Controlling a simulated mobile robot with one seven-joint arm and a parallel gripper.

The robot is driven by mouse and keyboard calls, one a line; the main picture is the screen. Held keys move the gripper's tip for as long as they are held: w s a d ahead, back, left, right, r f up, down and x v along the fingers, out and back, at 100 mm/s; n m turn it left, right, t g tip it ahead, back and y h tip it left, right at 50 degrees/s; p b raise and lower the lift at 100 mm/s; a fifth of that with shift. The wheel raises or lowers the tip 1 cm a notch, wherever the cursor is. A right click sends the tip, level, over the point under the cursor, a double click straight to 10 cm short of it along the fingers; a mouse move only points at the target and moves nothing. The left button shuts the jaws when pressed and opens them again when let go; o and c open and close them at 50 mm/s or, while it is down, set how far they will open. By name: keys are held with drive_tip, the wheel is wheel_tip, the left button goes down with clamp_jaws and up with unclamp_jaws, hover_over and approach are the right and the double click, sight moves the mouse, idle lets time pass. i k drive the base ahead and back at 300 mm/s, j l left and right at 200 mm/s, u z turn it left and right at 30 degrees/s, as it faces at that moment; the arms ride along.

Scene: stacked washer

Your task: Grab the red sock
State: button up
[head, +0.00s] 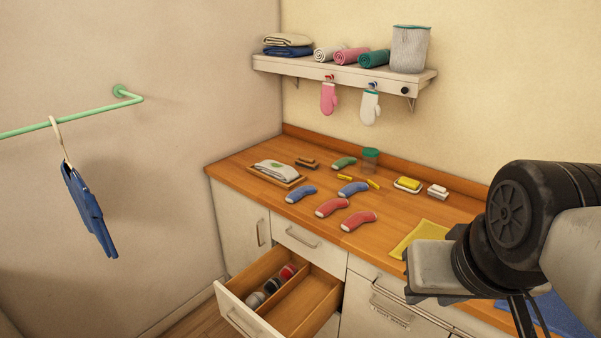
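Two red socks lie flat on the wooden counter, side by side and apart: one red sock (331,207) is left of centre, and the other red sock (359,221) is nearer the front edge, to its right. Both have pale cuffs or toes. My arm comes in from the right, in front of the counter's right part. My gripper's fingers cannot be made out clearly; a grey block and dark parts of my arm end show at the lower right, well right of both red socks. Nothing touches the red socks.
Two blue socks (300,193) and a green sock (344,163) lie nearby. Behind them are a tray with folded cloth (274,171) and a green jar (370,158). An open drawer (290,300) below holds several rolled items. A yellow cloth (420,238) lies right. A shelf (345,72) hangs above.

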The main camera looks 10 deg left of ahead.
sight(322, 212)
drive_tip(key=u, duration=1.1)
drive_tip(key=z, duration=0.85)
drive_tip(key=i+j, duration=0.25)
drive_tip(key=i, duration=0.15)
drive_tip(key=i+j+u, duration=0.15)
drive_tip(key=i+j, duration=0.1)
drive_tip(key=i, duration=0.1)
